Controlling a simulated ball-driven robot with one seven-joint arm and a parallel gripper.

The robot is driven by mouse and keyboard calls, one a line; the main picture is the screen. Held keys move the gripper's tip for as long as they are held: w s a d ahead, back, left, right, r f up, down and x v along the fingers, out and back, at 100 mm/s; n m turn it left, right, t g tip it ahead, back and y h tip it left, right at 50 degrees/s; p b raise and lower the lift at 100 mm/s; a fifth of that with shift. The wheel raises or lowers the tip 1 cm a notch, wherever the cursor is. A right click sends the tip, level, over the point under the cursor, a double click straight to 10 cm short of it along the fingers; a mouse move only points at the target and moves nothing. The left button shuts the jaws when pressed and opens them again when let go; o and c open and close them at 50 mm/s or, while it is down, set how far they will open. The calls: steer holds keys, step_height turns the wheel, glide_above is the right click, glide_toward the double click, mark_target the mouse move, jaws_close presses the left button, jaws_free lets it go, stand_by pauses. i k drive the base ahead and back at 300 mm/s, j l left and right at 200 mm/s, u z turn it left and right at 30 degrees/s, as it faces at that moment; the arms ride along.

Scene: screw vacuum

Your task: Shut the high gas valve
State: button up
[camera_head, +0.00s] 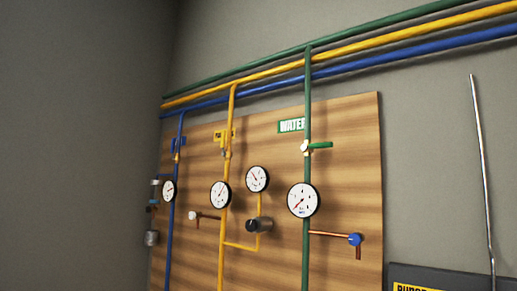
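A yellow gas pipe (226,192) runs down a wooden board (345,150) on the wall. High on it, below a small yellow label (224,135) too small to read, sits a valve (227,153). Its handle looks in line with the pipe, but it is too small to be sure. A round gauge (220,195) sits lower on the same pipe. A yellow branch with a dark knob (260,226) and another gauge (257,179) is to its right. My gripper is not in view.
A green pipe (307,90) labelled WATER (292,125) has a valve with a sideways green handle (321,145). A blue pipe (180,130) runs down at left. A thin metal rod (481,150) and a dark box (450,273) stand at right. Grey wall is bare at left.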

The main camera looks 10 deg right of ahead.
mark_target(224, 153)
steer(key=i+j+z, duration=0.1)
steer(key=i+j, duration=0.2)
steer(key=i, duration=0.3)
steer(key=i+j, duration=0.2)
steer(key=i, duration=0.35)
steer(key=i+j+u, duration=0.1)
steer(key=i, duration=0.4)
steer(key=i+j, duration=0.25)
steer(key=i, duration=0.25)
steer(key=i+j, duration=0.2)
steer(key=i, duration=0.35)
steer(key=i+j, duration=0.15)
steer(key=i, duration=0.35)
steer(key=u, duration=0.05)
